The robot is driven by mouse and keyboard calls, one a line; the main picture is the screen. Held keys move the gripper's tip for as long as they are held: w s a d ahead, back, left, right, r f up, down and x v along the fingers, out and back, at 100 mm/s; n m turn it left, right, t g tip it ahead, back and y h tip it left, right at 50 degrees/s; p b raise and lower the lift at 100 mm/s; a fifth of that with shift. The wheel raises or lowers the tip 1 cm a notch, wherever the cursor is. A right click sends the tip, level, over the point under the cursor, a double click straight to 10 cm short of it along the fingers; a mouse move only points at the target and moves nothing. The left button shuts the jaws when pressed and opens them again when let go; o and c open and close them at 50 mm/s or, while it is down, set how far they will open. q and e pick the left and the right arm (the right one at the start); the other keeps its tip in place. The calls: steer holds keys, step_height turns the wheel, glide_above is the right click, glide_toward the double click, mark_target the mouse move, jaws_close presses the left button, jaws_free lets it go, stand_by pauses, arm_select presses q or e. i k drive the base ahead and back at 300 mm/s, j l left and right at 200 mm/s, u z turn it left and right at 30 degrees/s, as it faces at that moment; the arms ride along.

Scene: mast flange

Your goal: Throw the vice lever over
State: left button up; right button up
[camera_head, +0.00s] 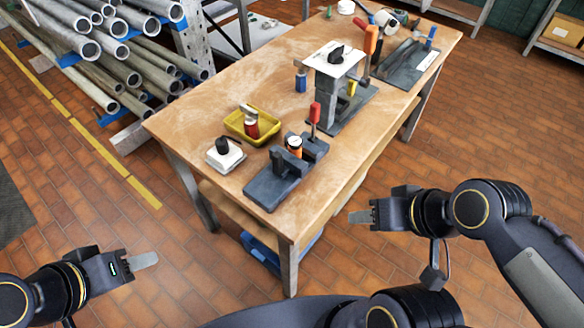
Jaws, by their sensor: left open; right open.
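The vice (276,181) is a dark grey block tool near the front end of the wooden workbench. A lever with a red grip (314,113) stands upright at its far right end; I take it for the vice lever. A small round orange-and-white part (294,145) sits on the vice between its blocks. My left gripper (145,261) is at the lower left, over the floor, well away from the bench. My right gripper (360,216) is to the right of the bench's front corner, apart from the vice. Both are open and empty.
The workbench (190,120) also carries a yellow tray (238,124) with a red-and-white item, a white box with a black knob (224,155), and a grey stand with a white top plate (335,60). A pipe rack (110,50) stands at the left. Floor in front is clear.

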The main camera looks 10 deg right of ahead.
mark_target(315, 113)
steer(key=k+l+z, duration=0.15)
steer(key=k+z, duration=0.2)
steer(key=k, duration=0.3)
steer(key=i+j+z, duration=0.1)
steer(key=z, duration=0.35)
steer(key=j+z, duration=0.15)
steer(key=z, duration=0.25)
steer(key=i+j+z, duration=0.1)
steer(key=z, duration=0.35)
steer(key=j+z, duration=0.2)
steer(key=z, duration=0.25)
steer(key=j, duration=2.5)
